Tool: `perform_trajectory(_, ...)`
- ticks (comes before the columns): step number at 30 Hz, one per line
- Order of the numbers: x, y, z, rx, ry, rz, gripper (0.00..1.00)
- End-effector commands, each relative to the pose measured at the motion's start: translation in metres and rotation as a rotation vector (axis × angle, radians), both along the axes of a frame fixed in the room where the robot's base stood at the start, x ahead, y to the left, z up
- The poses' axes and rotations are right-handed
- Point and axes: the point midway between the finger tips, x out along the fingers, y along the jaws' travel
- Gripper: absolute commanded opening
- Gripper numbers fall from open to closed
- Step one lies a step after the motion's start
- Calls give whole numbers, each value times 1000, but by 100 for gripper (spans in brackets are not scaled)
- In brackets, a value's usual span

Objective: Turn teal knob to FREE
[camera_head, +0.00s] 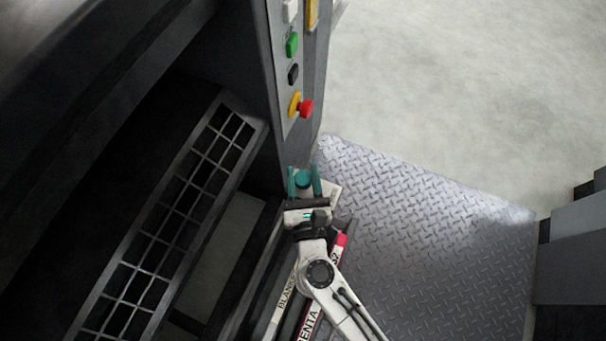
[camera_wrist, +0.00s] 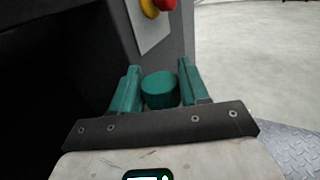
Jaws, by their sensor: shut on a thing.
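The teal knob (camera_head: 303,180) sits low by the grey control column in the head view. It also shows in the wrist view as a round teal cap (camera_wrist: 159,90). My gripper (camera_head: 304,180) has its two teal fingers on either side of the knob and is shut on it. In the wrist view the fingers (camera_wrist: 158,88) flank the knob left and right. A pale plate (camera_head: 333,190) shows beside the knob, partly hidden by my gripper. No FREE marking or pointer on the knob can be read.
Above the knob, the control column carries a red stop button (camera_head: 306,108) on a yellow base, a black button (camera_head: 293,74) and a green button (camera_head: 292,45). A barred grille (camera_head: 190,190) is at left. Labelled strips (camera_head: 310,322) lie under my arm. Tread plate (camera_head: 430,225) is clear at right.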

Motion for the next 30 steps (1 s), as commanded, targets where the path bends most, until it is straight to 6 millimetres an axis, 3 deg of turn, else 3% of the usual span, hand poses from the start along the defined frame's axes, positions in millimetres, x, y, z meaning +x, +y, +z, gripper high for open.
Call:
perform_trajectory(11,0,0,-1,0,0,-60,14)
perform_trajectory(30,1,2,-4,1,-2,-547,14)
